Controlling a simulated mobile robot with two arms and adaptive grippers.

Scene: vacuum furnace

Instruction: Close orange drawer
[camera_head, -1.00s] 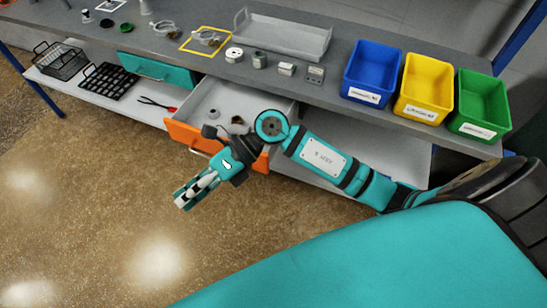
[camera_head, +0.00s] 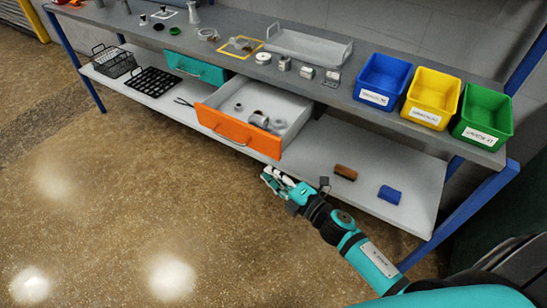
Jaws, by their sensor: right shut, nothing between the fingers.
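The orange drawer (camera_head: 238,131) is pulled out from under the grey workbench, with its orange front facing the floor area. My left gripper is not in view.
A teal drawer (camera_head: 195,69) sits left of the orange one. On the bench (camera_head: 345,98) stand blue (camera_head: 383,78), yellow (camera_head: 432,95) and green bins (camera_head: 486,112). The lower shelf (camera_head: 365,157) holds a brown block (camera_head: 346,172) and a blue block (camera_head: 389,195). Floor ahead is clear.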

